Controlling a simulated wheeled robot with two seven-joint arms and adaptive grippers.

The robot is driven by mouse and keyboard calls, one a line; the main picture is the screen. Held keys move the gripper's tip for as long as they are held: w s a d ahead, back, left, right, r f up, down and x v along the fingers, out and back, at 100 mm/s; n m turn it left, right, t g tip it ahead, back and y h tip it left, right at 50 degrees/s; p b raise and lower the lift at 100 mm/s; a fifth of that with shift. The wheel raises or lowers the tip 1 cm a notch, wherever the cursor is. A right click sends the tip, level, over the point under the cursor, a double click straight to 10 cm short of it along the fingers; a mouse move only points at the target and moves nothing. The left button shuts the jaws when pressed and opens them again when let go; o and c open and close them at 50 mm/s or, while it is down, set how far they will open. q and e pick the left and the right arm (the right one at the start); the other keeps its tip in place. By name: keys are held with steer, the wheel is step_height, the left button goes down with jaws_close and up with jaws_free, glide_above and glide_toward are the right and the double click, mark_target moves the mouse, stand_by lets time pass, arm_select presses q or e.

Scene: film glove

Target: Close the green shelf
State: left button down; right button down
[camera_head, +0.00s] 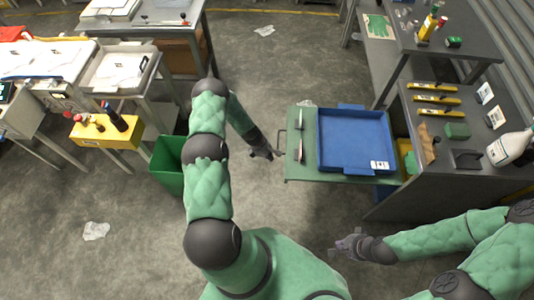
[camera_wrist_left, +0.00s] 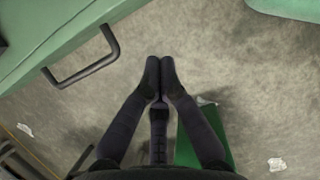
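The green shelf (camera_head: 303,172) sticks out to the left from the grey workbench on the right, pulled out. Its dark handle (camera_head: 281,143) is on its left front edge; the handle (camera_wrist_left: 92,66) also shows at the upper left of the left wrist view. A blue tray (camera_head: 352,167) lies on the shelf. My left gripper (camera_head: 274,155) is just left of the shelf front, near the handle. In the left wrist view its fingertips (camera_wrist_left: 160,72) are together with nothing between them, apart from the handle. My right gripper (camera_head: 341,246) is below the shelf in the picture, away from it; its finger opening is unclear.
The grey workbench (camera_head: 467,150) carries yellow tools, a green box and a white bottle (camera_head: 509,149). A green bin (camera_head: 168,165) stands left of my left arm. A yellow box (camera_head: 106,132) with bottles is further left. Floor between is mostly clear.

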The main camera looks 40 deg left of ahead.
arm_select(q)
steer(key=d, duration=0.1)
steer(key=w+d+f, duration=0.1)
steer(key=w+d, duration=0.1)
steer(key=d, duration=0.1)
steer(key=shift+w+f, duration=0.2)
steer(key=shift+f, duration=0.2)
